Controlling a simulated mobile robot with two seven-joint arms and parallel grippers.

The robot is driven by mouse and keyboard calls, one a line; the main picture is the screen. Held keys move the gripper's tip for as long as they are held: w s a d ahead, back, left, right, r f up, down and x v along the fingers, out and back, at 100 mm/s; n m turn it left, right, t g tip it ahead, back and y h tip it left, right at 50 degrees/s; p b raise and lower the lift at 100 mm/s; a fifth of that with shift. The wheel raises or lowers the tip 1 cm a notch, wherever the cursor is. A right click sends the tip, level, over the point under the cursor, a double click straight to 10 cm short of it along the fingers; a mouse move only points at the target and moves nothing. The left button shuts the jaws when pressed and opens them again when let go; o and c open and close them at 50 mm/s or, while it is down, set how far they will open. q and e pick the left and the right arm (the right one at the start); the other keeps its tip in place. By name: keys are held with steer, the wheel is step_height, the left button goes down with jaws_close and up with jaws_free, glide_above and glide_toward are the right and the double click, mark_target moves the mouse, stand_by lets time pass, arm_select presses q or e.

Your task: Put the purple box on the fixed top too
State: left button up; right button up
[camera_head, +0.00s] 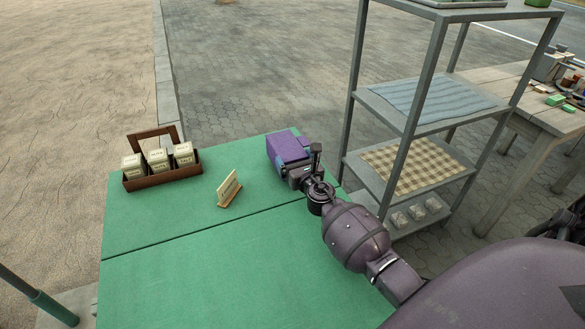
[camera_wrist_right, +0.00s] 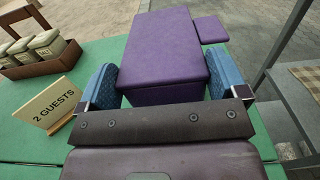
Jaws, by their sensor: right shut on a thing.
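The purple box (camera_head: 287,145) is at the far right corner of the green table top (camera_head: 235,265). My right gripper (camera_wrist_right: 163,85) is shut on the purple box, with a blue finger pad on each side of it. The gripper also shows in the head view (camera_head: 294,177), on the near side of the box. A small flat purple piece (camera_wrist_right: 210,29) shows just right of the box in the wrist view. I cannot tell whether the box rests on the green top or is just above it. A seam divides the green top into a far and a near panel. My left gripper is not in view.
A brown wooden caddy (camera_head: 163,182) with cream canisters stands at the far left of the top. A "2 GUESTS" sign (camera_head: 229,189) stands between caddy and box. A grey shelf rack (camera_head: 410,115) rises close on the right. The near panel is clear.

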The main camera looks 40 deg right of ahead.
step_height(320, 180, down, 2)
steer(key=shift+f+b, duration=0.25)
steer(key=shift+b, duration=0.15)
steer(key=shift+f, duration=0.3)
steer(key=shift+r+b, duration=0.1)
steer(key=shift+b, duration=0.2)
steer(key=shift+r, duration=0.25)
steer(key=shift+f, duration=0.35)
steer(key=o, duration=1.1)
steer(key=shift+r, duration=0.1)
steer(key=shift+c, duration=0.2)
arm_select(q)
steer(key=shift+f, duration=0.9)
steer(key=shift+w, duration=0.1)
arm_select(e)
steer(key=shift+r, duration=0.15)
